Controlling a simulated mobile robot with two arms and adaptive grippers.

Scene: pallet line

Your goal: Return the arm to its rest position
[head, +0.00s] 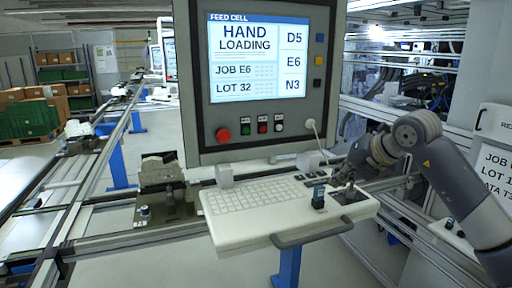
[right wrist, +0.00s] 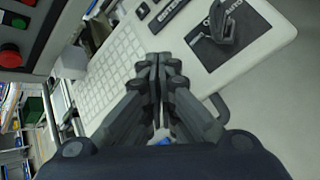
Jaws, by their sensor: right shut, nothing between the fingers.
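My right arm comes in from the right in the head view. Its gripper (head: 347,176) is over the right end of the white keyboard shelf (head: 255,228), close to a dark plate (head: 352,197). In the right wrist view the gripper (right wrist: 158,62) has its fingers together with nothing between them. That view also shows the dark plate (right wrist: 205,62) with a dark knob or lever (right wrist: 222,27) on it, apart from the fingers. My left gripper is not in view.
A feed cell screen (head: 258,60) with buttons (head: 263,127) stands behind the shelf. A small blue-topped object (head: 318,196) stands on the shelf beside the keyboard (head: 245,197). Rails run along the left. A labelled white panel (head: 495,150) is at the right.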

